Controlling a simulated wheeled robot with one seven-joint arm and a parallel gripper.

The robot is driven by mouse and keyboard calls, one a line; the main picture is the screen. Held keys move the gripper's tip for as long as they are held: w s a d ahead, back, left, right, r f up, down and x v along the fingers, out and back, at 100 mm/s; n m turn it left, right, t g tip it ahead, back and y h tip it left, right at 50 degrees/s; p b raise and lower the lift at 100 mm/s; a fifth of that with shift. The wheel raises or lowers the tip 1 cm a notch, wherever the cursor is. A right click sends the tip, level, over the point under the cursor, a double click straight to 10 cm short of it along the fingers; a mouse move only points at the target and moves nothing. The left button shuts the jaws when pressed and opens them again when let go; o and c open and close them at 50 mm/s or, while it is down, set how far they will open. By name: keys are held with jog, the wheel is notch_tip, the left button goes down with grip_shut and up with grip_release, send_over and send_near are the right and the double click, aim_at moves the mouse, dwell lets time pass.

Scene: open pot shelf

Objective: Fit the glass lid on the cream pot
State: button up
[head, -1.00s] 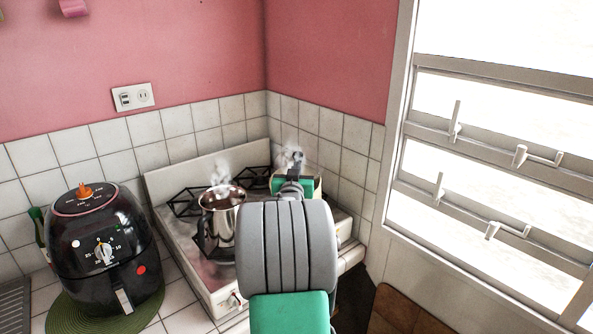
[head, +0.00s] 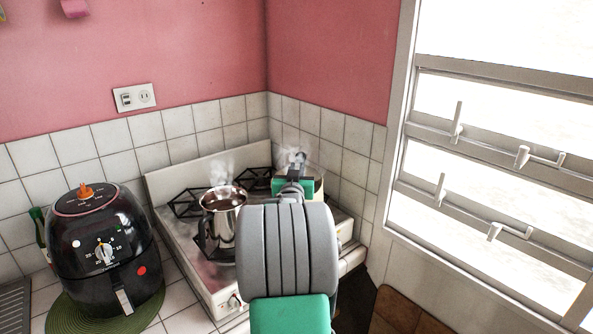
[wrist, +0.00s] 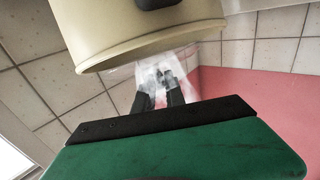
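I cannot make out the lid clearly, nor whether the fingers hold anything.
A steaming steel pot (head: 224,212) stands on the stove (head: 200,262), left of my arm. A black air fryer (head: 104,250) sits on a green round mat (head: 62,318) at the left. Tiled walls close off the back and right, with a window (head: 490,150) at right.

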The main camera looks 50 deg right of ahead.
jog(key=shift+s+f+g, duration=0.15)
jog(key=shift+f, duration=0.4)
jog(key=shift+s+f+g, duration=0.15)
jog(key=shift+f, duration=0.35)
jog(key=shift+s+a+b, duration=0.2)
jog(key=shift+a+b, duration=0.05)
jog(key=shift+b, duration=0.05)
jog(key=s+a+r+b, duration=0.1)
jog(key=s+a+b, duration=0.1)
jog(key=a, duration=0.4)
jog(key=shift+s+r, duration=0.4)
jog(key=shift+s, duration=0.25)
